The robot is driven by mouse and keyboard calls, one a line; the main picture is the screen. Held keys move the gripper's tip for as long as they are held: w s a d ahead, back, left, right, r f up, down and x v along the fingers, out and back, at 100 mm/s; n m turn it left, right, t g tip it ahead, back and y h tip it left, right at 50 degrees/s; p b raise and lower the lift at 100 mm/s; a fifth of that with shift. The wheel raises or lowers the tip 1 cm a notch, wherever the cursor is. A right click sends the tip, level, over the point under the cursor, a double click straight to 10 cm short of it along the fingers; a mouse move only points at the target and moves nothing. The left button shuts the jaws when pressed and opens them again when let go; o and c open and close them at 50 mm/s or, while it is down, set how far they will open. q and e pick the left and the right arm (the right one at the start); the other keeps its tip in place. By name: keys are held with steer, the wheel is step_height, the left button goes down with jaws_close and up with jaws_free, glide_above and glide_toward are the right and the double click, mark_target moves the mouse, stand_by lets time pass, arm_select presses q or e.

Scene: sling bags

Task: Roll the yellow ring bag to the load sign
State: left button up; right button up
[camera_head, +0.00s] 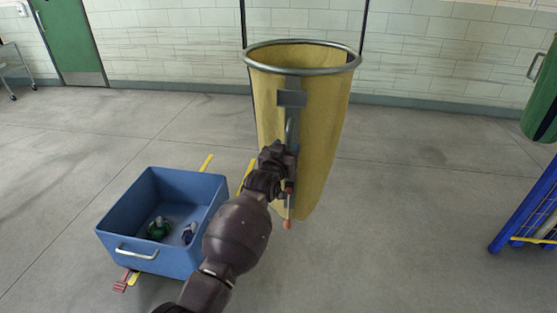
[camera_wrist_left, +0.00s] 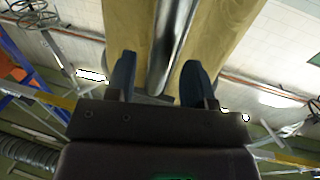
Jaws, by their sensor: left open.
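The yellow ring bag (camera_head: 325,125) hangs from a round grey metal ring in the middle of the head view. A grey plate and an upright grey bar (camera_head: 292,125) are on its near side. My left gripper (camera_head: 284,146) is at this bar. In the left wrist view, its two dark fingers (camera_wrist_left: 160,82) stand open on either side of the grey bar (camera_wrist_left: 170,45), with the yellow cloth (camera_wrist_left: 225,25) behind. Contact with the bar cannot be told. My right gripper is out of view. I see no load sign.
A blue bin (camera_head: 160,250) with small items inside stands on the floor at left. A blue frame (camera_head: 525,210) and a green bag (camera_head: 543,105) are at right. A green door (camera_head: 67,40) and pale block wall are behind. Floor between bag and blue frame is clear.

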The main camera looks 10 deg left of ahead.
arm_select(q)
steer(key=v, duration=0.6)
steer(key=shift+s, duration=0.3)
steer(key=shift+a, duration=0.1)
stand_by(0.4)
steer(key=s+a+f+g+y, duration=0.1)
steer(key=s+a+f, duration=0.5)
steer(key=s, duration=0.6)
steer(key=s+a+f+n+g+y, duration=0.1)
steer(key=s+a+f+g, duration=0.2)
steer(key=s, duration=0.9)
steer(key=s+a+f+g+y, duration=0.1)
steer(key=s+a+f+y, duration=0.1)
steer(key=s+a+f, duration=0.7)
steer(key=s+f, duration=0.3)
steer(key=f, duration=0.1)
steer(key=shift+a+n+g, duration=0.25)
steer(key=shift+n+g, duration=0.05)
steer(key=shift+g, duration=0.1)
